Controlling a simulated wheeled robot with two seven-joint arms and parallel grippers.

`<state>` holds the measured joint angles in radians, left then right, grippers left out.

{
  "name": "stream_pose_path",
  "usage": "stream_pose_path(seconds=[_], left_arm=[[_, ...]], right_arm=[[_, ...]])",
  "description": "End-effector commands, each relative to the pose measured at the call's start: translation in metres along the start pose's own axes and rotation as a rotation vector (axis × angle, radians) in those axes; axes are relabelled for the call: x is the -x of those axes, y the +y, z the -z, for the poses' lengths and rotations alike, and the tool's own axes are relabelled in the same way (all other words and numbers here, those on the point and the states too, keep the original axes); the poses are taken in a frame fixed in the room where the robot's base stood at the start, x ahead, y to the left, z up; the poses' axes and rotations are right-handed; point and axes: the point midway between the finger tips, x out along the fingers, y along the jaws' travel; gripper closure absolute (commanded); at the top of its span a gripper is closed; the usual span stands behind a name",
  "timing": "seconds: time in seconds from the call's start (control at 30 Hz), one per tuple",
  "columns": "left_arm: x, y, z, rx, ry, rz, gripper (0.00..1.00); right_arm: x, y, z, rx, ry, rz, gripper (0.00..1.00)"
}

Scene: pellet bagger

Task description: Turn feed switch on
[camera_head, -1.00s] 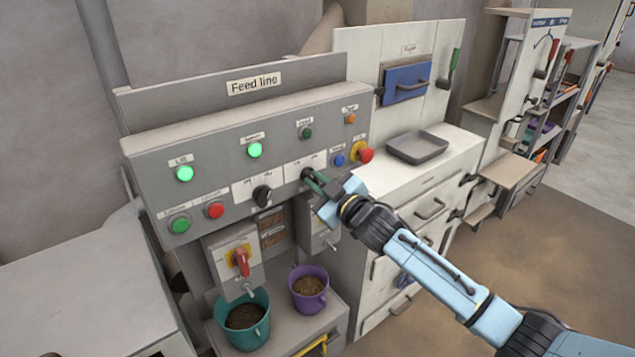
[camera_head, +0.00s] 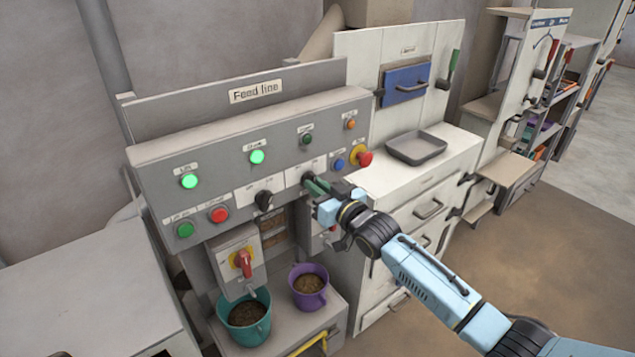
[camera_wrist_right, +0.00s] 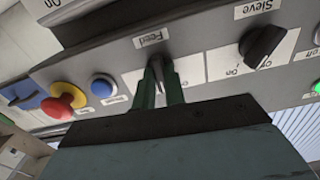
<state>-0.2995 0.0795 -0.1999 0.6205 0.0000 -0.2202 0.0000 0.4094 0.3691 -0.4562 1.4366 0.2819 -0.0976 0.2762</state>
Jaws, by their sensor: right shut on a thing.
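The feed switch (camera_wrist_right: 158,72) is a dark rotary knob under the "Feed" label on the grey Feed line panel (camera_head: 155,166). My right gripper (camera_head: 312,181) reaches it from the lower right. In the right wrist view its green fingers (camera_wrist_right: 160,88) are shut on the knob, one on each side, and they hide much of it. The lamp above the switch (camera_head: 305,138) is dark green and looks unlit. My left gripper is not in view.
The black sieve switch (camera_wrist_right: 263,45) sits beside the feed switch. A red emergency button (camera_head: 365,158) and blue button (camera_head: 339,164) are close to my right gripper. A teal bucket (camera_head: 245,322) and purple bucket (camera_head: 298,294) stand below. Two lamps at left glow green.

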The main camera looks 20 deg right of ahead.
Motion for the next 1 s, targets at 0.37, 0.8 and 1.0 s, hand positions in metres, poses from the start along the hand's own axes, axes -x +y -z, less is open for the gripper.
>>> stream_pose_path(seconds=[0.37,0.8,1.0], left_arm=[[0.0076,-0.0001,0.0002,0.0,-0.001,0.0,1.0],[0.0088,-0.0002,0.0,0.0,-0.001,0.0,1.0],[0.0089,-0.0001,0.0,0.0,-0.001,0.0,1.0]], right_arm=[[0.0001,-0.0003,-0.0001,-0.305,0.0,-0.001,1.0],[0.0002,-0.0006,-0.0006,-0.466,0.0,0.0,1.0],[0.0002,-0.0007,-0.0006,-0.478,-0.001,0.0,1.0]])
